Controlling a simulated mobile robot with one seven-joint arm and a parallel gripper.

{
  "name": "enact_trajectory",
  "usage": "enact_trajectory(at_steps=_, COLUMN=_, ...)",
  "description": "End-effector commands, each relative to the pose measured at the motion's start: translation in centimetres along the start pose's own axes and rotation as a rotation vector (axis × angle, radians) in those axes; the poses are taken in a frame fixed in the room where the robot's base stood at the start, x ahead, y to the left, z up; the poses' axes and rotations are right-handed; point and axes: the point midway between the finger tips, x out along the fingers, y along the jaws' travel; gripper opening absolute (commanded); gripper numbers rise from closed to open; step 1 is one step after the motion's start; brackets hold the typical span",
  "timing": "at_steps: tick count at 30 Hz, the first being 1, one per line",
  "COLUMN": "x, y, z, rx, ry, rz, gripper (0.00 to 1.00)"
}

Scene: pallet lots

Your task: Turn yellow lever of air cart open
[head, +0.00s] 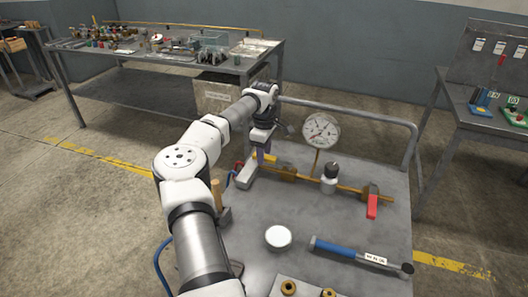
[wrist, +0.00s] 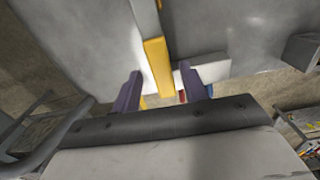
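The yellow lever (wrist: 157,66) shows in the wrist view as a bar between my fingers. In the head view a small part of it (head: 270,157) shows beside my gripper (head: 262,152), which hides the rest. My gripper is open in the wrist view (wrist: 161,87), with one dark finger on each side of the lever and a visible gap on both sides. The air cart (head: 335,218) is a grey metal top with a brass pipe run, a round gauge (head: 321,131) and a red lever (head: 372,206) at the right end.
A white dish (head: 278,237), a blue-handled tool (head: 338,248) and a tray of brass fittings (head: 289,287) lie on the near cart top. A white-bodied fitting (head: 328,184) stands at the pipe. The cart's handrail (head: 365,118) runs behind. Benches stand at left (head: 130,88) and right (head: 490,119).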

Motion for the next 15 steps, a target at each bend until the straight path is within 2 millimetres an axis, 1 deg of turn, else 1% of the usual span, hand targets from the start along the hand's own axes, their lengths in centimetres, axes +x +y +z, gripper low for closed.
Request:
enact_trajectory(at_steps=5, x=0.0, y=-0.1, z=-0.1, rx=-0.002, ry=0.0, rz=-0.002, gripper=0.44)
enact_trajectory(at_steps=8, x=-0.6, y=0.0, z=-0.1, rx=-0.002, ry=0.001, rz=-0.001, gripper=0.44)
enact_trajectory(at_steps=11, x=-1.9, y=0.0, z=-0.1, rx=-0.002, ry=0.001, rz=0.0, gripper=0.44)
enact_trajectory(at_steps=14, x=-3.9, y=0.0, z=-0.1, rx=-0.002, ry=0.003, rz=0.002, gripper=0.44)
enact_trajectory(at_steps=15, x=-4.9, y=0.0, z=-0.1, rx=-0.002, ry=0.002, rz=0.002, gripper=0.44)
